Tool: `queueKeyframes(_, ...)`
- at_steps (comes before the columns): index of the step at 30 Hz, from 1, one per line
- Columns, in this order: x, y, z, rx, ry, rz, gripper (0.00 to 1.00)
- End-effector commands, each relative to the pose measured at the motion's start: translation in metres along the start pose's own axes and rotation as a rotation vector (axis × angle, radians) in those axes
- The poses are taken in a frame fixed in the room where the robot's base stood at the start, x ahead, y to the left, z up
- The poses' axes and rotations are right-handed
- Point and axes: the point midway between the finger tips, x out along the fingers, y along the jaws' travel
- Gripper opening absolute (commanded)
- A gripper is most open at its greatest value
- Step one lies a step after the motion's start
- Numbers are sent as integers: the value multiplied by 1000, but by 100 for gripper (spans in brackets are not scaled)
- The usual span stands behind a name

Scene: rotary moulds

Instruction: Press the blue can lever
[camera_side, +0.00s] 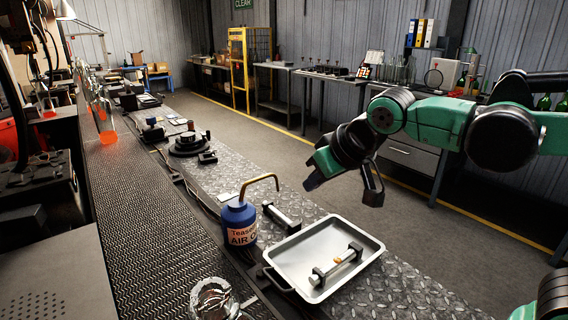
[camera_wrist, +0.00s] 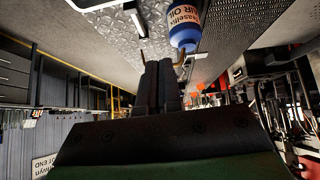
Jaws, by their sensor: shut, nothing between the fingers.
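The blue can (camera_side: 239,224), labelled as air oil, stands upright on the metal bench, left of the tray. A bent copper spout (camera_side: 262,180) rises from its top and curves to the right. I cannot clearly make out a separate lever. The can also shows near the top of the wrist view (camera_wrist: 186,32). My gripper (camera_side: 313,182) is in the air, to the right of the can and above the bench, apart from the can. In the wrist view its dark fingers (camera_wrist: 160,64) are together with nothing between them.
A grey metal tray (camera_side: 352,233) holding a dark bar-shaped part (camera_side: 338,263) lies right of the can. A glass vessel (camera_side: 213,299) stands in front. A round dark fixture (camera_side: 188,144) sits farther back.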

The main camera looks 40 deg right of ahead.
Motion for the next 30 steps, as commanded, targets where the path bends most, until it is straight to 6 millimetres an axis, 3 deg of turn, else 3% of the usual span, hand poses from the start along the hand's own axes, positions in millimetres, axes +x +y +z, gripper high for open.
queueKeyframes(1, 2, -10, -17, -6, 13, -3, 0)
queueKeyframes(6, 8, -43, -63, -3, 63, -7, 0)
queueKeyframes(12, 15, -70, -91, 1, 101, -15, 0)
queueKeyframes(26, 18, -76, -97, 4, 109, -17, 0)
queueKeyframes(30, 27, -76, -98, 3, 109, -16, 0)
